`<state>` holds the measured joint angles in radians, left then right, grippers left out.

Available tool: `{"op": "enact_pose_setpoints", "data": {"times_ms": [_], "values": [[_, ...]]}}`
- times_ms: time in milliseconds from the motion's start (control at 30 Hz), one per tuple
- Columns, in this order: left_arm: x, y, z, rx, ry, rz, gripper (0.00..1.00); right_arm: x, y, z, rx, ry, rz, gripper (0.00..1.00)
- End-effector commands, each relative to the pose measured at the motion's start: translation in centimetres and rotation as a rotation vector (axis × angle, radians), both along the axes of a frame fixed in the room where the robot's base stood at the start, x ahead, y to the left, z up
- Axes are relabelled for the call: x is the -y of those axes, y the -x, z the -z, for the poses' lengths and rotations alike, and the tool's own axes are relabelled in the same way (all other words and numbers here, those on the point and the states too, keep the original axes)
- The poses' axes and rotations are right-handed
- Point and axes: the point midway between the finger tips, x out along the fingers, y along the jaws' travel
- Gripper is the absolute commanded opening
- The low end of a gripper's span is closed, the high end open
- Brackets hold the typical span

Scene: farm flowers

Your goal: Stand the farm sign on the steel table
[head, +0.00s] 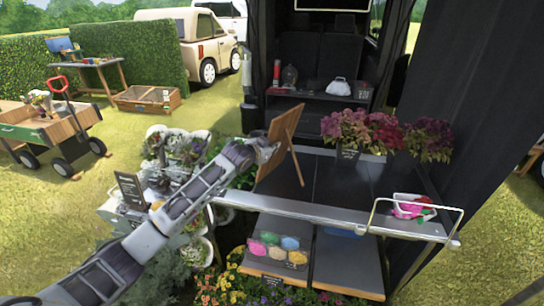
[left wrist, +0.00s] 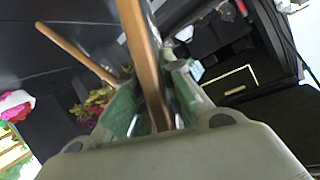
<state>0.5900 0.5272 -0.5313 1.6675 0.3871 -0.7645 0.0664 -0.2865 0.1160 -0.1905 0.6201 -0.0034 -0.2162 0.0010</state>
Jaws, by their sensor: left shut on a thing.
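The farm sign (head: 279,139) is a wooden easel-type board with a splayed back leg. In the head view it stands tilted at the left end of the dark-topped steel table (head: 340,182). Its leg reaches down to or just above the tabletop; I cannot tell whether it touches. My left gripper (head: 265,153) is shut on the sign's left edge. In the left wrist view the wooden frame (left wrist: 142,55) passes between the green finger pads of my left gripper (left wrist: 155,108). The sign's front face is hidden from me. My right gripper is not in view.
Potted flowers (head: 358,132) stand at the table's back right. A lower shelf holds a tray of colourful items (head: 279,250). White flower buckets crowd the left side. The table's middle is clear.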

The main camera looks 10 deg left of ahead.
Motion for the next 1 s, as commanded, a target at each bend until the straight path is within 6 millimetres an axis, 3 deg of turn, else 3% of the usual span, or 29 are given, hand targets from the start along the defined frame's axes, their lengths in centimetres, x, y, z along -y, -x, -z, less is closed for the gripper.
{"op": "enact_pose_setpoints", "data": {"times_ms": [167, 533, 1000], "values": [[0.0, 0.0, 0.0, 0.004, 0.001, 0.000, 0.00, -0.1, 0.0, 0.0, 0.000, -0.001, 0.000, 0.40], [0.0, 0.0, 3.2, 0.004, 0.001, 0.001, 0.00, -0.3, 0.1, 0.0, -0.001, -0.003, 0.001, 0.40], [0.0, 0.0, 3.6, 0.005, 0.001, 0.001, 0.00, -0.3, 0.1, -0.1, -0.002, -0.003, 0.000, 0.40]]}}
